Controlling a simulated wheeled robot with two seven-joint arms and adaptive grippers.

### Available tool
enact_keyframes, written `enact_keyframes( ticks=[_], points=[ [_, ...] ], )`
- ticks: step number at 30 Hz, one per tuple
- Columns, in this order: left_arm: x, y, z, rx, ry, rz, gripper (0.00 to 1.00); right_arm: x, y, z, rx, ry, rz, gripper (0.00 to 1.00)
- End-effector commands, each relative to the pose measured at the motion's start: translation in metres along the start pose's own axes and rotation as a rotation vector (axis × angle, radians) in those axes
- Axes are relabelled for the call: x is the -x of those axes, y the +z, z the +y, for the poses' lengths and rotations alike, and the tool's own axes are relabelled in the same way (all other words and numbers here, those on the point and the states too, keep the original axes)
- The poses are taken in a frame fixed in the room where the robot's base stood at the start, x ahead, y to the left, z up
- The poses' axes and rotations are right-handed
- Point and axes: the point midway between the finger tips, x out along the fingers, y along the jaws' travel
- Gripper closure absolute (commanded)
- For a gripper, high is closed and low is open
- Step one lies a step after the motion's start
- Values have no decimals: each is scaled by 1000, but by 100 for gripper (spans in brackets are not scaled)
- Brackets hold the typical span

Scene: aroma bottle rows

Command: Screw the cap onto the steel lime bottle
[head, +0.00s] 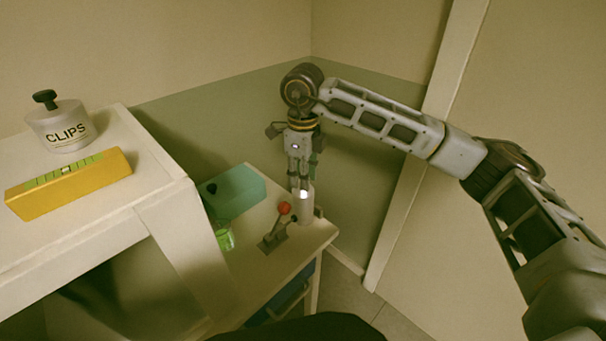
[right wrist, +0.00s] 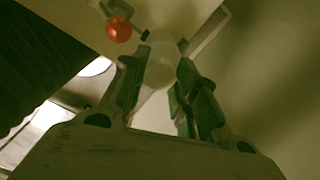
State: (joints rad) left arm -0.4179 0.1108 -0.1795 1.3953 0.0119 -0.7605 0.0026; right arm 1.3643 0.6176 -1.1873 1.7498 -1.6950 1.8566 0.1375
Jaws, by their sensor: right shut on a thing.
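The steel bottle (head: 304,208) stands upright at the right end of the low cabinet top, beside a clamp with a red knob (head: 284,208). My right gripper (head: 300,187) points straight down over the bottle's top. Its fingers are shut on a small pale piece, which looks like the cap, at the bottle's mouth. In the right wrist view a pale round shape (right wrist: 162,66) shows between the green-padded fingers (right wrist: 158,95). The fingers hide the joint, so I cannot tell whether the cap is seated. My left gripper is out of view.
A teal box (head: 238,188) and a green glass (head: 223,238) stand left of the clamp. A higher white shelf (head: 150,160) at left carries a CLIPS jar (head: 62,128) and a yellow level (head: 70,184). Walls close in behind and right.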

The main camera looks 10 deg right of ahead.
Motion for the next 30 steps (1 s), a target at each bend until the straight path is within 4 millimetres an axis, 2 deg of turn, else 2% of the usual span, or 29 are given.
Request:
enact_keyframes(
  ticks=[11, 30],
  points=[
    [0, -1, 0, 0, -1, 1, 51, 0, 0, 0, -48, 0, 0, 95],
    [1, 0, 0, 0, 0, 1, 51, 0, 0, 0, -404, 0, 0, 95]
  ],
)
